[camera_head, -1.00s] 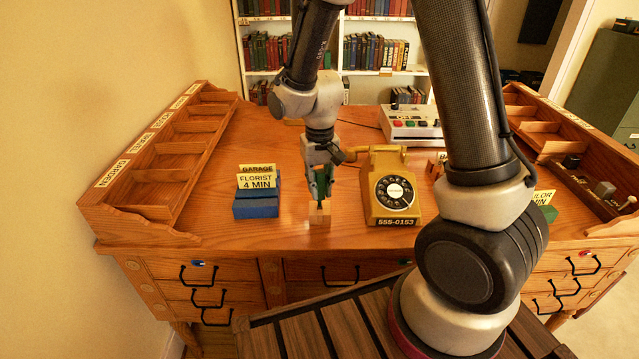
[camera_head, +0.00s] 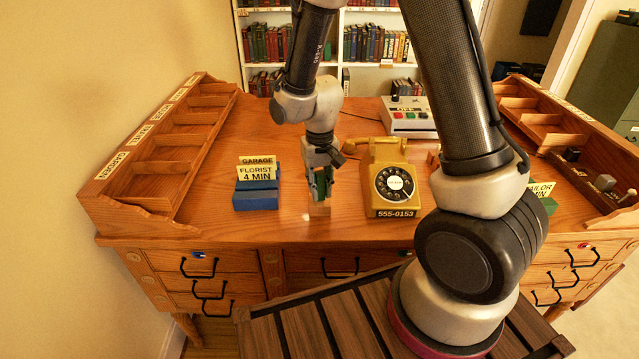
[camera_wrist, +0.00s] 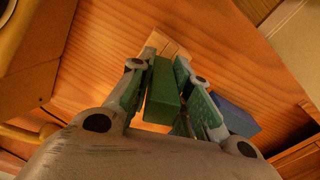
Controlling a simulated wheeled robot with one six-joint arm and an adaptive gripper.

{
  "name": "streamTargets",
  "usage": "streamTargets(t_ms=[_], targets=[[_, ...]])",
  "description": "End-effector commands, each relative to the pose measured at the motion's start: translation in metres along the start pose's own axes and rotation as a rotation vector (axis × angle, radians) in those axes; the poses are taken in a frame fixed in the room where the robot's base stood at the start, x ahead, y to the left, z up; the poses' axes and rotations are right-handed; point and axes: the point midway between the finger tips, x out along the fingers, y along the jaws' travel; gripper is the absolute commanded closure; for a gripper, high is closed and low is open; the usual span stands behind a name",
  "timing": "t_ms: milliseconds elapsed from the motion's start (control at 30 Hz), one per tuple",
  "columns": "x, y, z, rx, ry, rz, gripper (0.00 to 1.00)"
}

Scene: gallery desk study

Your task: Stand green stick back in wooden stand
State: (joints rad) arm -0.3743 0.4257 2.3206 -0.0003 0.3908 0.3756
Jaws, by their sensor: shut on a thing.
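My gripper (camera_head: 320,190) points down over the middle of the desk, its fingers closed on the green stick (camera_head: 321,181). In the wrist view the green stick (camera_wrist: 164,92) lies between the two fingers. The small pale wooden stand (camera_head: 320,210) is on the desktop just below the fingertips. Part of the wooden stand (camera_wrist: 164,43) also shows beyond the stick in the wrist view. The fingers hide much of the stick and the upper part of the stand. I cannot tell whether the stick's lower end is inside the stand or just above it.
A yellow telephone (camera_head: 391,195) stands close to the right of my gripper. A blue card holder (camera_head: 256,198) with yellow cards stands to the left. Wooden compartment racks (camera_head: 165,160) line the desk's sides. A button console (camera_head: 409,120) is at the back. Desktop in front of the stand is clear.

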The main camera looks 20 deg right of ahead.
Motion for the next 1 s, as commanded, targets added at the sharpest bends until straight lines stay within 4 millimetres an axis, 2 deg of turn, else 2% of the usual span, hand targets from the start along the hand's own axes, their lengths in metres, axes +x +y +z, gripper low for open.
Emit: streamTargets(t_ms=[233, 267, 367, 667, 767, 867, 1000], targets=[[0.001, 0.0, 0.0, 0.0, 0.0, 0.0, 1.0], [0.001, 0.0, 0.0, 0.0, 0.0, 0.0, 0.75], [0.001, 0.0, 0.0, 0.0, 0.0, 0.0, 0.57], [0.0, 0.0, 0.0, 0.0, 0.0, 0.0, 0.56], [-0.005, 0.0, -0.001, 0.0, 0.003, -0.001, 0.56], [-0.02, -0.001, -0.001, 0.0, 0.005, -0.002, 0.56], [-0.052, -0.001, -0.002, 0.0, 0.007, -0.003, 0.56]])
